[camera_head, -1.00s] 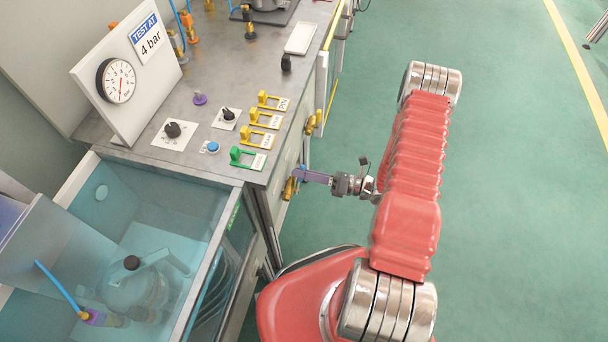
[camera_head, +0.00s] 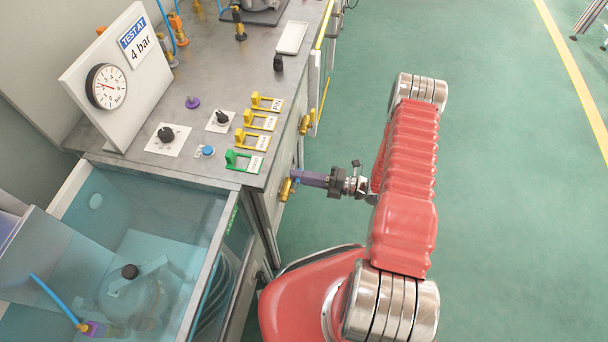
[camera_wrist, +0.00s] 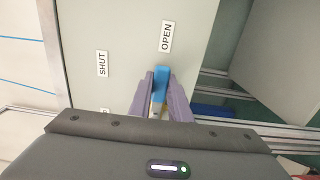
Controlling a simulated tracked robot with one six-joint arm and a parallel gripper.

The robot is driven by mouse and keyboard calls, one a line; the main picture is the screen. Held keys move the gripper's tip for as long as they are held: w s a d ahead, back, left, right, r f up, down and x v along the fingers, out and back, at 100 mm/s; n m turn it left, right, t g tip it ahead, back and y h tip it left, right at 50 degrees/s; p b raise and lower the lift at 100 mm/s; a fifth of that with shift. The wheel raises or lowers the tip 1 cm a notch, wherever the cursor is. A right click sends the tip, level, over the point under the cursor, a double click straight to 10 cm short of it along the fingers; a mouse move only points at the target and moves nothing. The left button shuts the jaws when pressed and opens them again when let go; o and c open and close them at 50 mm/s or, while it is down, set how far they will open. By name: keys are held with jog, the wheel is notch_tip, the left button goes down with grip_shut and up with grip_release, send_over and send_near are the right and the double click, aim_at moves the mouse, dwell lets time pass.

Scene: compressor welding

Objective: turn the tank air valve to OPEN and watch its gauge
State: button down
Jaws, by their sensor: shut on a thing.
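The tank air valve has a blue lever (camera_wrist: 160,80) in the wrist view and a brass-coloured body (camera_head: 285,190) on the cabinet front in the head view. My gripper (camera_wrist: 160,76) is shut on the lever, with one purple finger on each side. The lever points up toward the OPEN label (camera_wrist: 166,37); the SHUT label (camera_wrist: 102,64) is to the left. In the head view my gripper (camera_head: 303,177) reaches the valve from the right. The round white gauge (camera_head: 106,86) is on the upright panel, its red needle lying near horizontal.
A "TEST AT 4 bar" sign (camera_head: 138,40) is beside the gauge. Several yellow levers and a green lever (camera_head: 238,158) line the bench edge. A clear-walled water tank (camera_head: 120,215) stands in front. Another brass valve (camera_head: 306,124) is further along.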

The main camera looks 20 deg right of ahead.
jog(key=shift+d+f, duration=0.1)
jog(key=shift+f, duration=0.1)
jog(key=c, duration=1.6)
grip_release()
jog(key=shift+r, duration=0.1)
jog(key=shift+c, duration=0.2)
jog(key=v, duration=1.3)
jog(key=shift+s+d, duration=0.2)
jog(key=shift+d, duration=0.15)
